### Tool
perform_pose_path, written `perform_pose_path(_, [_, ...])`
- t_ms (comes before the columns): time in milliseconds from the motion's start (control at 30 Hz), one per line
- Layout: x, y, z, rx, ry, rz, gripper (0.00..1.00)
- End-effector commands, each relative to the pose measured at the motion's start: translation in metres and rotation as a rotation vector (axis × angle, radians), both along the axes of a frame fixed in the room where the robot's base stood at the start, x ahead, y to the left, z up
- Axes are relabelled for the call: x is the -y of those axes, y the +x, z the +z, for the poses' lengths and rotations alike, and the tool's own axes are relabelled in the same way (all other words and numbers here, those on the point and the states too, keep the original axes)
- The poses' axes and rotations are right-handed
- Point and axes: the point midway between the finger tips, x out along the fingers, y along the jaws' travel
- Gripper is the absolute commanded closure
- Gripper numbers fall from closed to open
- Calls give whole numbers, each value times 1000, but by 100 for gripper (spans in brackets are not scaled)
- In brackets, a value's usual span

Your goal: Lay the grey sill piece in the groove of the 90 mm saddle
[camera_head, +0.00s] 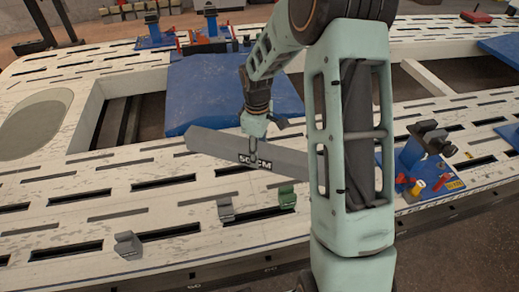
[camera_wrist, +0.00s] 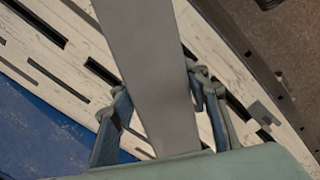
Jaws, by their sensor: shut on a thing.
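My gripper (camera_head: 254,152) is shut on the grey sill piece (camera_head: 213,146), a long flat bar with a dark marking near its middle. The piece is held above the slotted bench, and my arm hides part of its right side. In the wrist view the sill piece (camera_wrist: 148,65) runs up between the fingers of my gripper (camera_wrist: 161,92). Small grooved saddles stand on the bench below and in front: a grey one (camera_head: 226,209), a green one (camera_head: 287,197) and another grey one (camera_head: 128,245). I cannot read which is 90 mm. Their grooves look empty.
The white slotted bench (camera_head: 60,215) has free room at the front left. A blue panel (camera_head: 205,92) lies behind the gripper. Blue fixtures with a grey clamp (camera_head: 428,140) and small colored parts stand to the right. More blue fixtures (camera_head: 155,38) stand at the back.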

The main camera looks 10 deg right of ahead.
Motion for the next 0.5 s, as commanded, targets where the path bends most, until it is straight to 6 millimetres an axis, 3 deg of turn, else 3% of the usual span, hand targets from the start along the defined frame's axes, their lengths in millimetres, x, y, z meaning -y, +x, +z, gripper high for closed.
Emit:
perform_pose_path(33, [0, 4, -19, 3, 1, 42, 100])
perform_pose_path(100, [0, 7, -36, 2, 2, 103, 100])
perform_pose_path(500, [-1, 21, -128, 1, 12, 434, 100])
